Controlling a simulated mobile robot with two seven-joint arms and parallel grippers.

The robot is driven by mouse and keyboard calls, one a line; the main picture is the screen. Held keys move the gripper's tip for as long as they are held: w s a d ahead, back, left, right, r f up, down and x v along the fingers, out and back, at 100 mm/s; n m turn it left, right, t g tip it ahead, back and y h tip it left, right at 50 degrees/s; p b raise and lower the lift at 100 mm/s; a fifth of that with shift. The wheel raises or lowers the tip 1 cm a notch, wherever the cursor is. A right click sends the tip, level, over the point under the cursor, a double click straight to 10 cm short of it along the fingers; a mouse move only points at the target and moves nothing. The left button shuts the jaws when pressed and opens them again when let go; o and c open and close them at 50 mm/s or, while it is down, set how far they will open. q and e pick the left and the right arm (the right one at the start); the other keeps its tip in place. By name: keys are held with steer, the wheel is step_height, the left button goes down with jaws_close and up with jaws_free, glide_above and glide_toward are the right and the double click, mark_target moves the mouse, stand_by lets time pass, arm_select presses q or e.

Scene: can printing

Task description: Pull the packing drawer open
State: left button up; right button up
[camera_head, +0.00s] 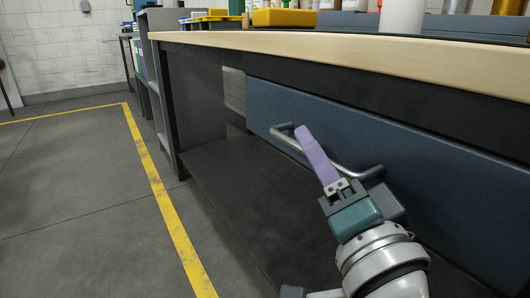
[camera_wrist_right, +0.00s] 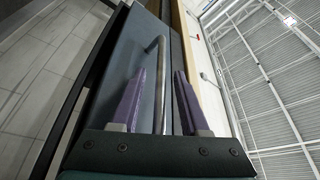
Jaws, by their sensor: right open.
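The packing drawer (camera_head: 430,165) has a wide blue-grey front under the bench top, and its front also shows in the right wrist view (camera_wrist_right: 115,65). I cannot tell whether it is fully closed. A grey metal bar handle (camera_head: 350,170) stands out from the front. My right gripper (camera_head: 303,136) is at the handle, with one purple finger clearly seen lying across it. In the right wrist view, the handle (camera_wrist_right: 160,70) runs between the two parted purple fingers of my gripper (camera_wrist_right: 160,78). The fingers are open around the bar.
The wooden bench top (camera_head: 330,45) runs above the drawer, with a yellow bin (camera_head: 285,18) and a white cylinder (camera_head: 402,15) on it. A dark lower shelf (camera_head: 235,170) lies beneath. Open floor with a yellow line (camera_head: 160,180) lies to the left.

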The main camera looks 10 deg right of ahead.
steer(key=shift+w, duration=0.25)
jaws_close()
stand_by(1.4)
